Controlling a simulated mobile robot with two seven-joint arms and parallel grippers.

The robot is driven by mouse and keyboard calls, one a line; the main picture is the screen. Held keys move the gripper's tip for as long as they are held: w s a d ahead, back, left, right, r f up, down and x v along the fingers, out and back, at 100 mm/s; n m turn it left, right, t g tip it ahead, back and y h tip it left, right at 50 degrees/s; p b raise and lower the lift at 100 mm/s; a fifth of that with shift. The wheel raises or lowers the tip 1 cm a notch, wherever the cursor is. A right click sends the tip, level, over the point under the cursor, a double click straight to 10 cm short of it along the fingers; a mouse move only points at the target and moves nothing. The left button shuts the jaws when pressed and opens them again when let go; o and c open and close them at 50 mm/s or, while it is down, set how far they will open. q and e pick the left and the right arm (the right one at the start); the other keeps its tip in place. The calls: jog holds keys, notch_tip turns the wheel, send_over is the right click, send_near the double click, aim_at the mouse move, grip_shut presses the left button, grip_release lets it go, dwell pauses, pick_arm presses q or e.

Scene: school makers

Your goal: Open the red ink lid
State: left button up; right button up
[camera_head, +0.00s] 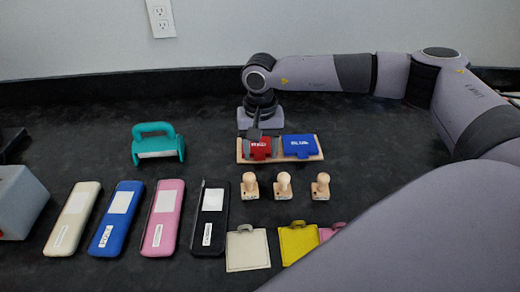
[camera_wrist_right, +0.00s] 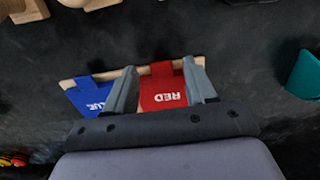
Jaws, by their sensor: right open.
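The red ink pad (camera_head: 262,153), its lid marked RED, lies on a wooden tray (camera_head: 316,156) beside the blue ink pad (camera_head: 299,146). The red lid lies flat and looks closed. My right gripper (camera_head: 258,137) is over the red pad, its fingers pointing down. In the right wrist view, its open fingers (camera_wrist_right: 160,68) stand on either side of the red lid (camera_wrist_right: 162,88), with nothing held between them. One finger lies between the red and blue lids (camera_wrist_right: 92,94). I cannot tell whether the fingers touch the lid. My left gripper is not in view.
Several wooden stamps (camera_head: 283,185) stand in front of the tray. A teal handled tool (camera_head: 158,143) is to the left. Long cases, among them a black one (camera_head: 209,217), lie at front left, and tags, including a yellow one (camera_head: 298,242), lie front centre. The back wall is behind.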

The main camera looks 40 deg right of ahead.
jog(key=shift+f, duration=0.4)
grip_shut()
jog(key=shift+r, duration=0.15)
